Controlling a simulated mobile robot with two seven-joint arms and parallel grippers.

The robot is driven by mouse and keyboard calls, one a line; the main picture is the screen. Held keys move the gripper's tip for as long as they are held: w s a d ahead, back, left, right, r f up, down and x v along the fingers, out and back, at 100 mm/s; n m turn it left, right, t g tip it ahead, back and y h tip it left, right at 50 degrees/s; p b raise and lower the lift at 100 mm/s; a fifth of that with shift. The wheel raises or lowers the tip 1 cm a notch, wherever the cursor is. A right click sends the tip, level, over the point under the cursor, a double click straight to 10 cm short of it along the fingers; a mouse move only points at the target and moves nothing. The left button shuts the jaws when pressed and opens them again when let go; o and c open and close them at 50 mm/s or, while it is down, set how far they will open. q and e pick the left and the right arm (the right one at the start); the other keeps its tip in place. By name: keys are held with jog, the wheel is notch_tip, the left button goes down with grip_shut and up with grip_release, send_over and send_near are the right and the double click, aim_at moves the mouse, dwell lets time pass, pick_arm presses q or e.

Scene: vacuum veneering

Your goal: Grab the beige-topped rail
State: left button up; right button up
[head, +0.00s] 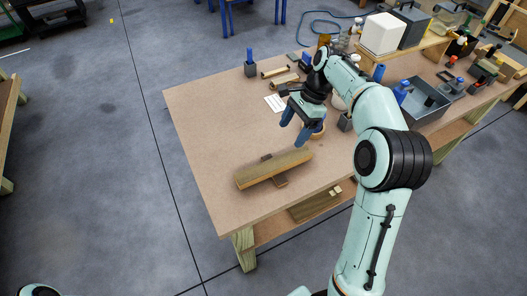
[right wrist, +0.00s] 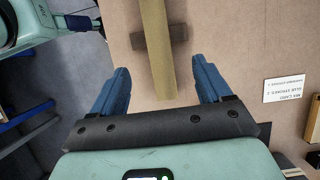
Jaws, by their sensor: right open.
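My right gripper (head: 294,132) is open and empty, above the bench just behind the rail in the head view. Its two blue fingers also show in the right wrist view (right wrist: 160,72), apart and not touching the rail.
A printed card (head: 274,103) and tan rolls (head: 280,75) lie behind the gripper. A grey tray (head: 425,104), a white box (head: 383,34) and several tools crowd the bench's right side. The bench left of the rail is clear.

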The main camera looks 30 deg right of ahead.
jog(key=b, duration=0.2)
send_near(275, 164)
jog(key=x, duration=0.2)
jog(key=shift+s+f, duration=0.2)
jog(key=shift+f, duration=0.2)
jog(key=shift+w+a+f, duration=0.2)
jog(key=shift+f, duration=0.35)
jog(key=x, duration=0.5)
jog(key=shift+w+a+r, duration=0.1)
jog(key=c, duration=1.2)
pick_arm(q)
jog(key=s+f, duration=0.2)
jog(key=shift+s+f, duration=0.15)
jog(key=shift+f, duration=0.25)
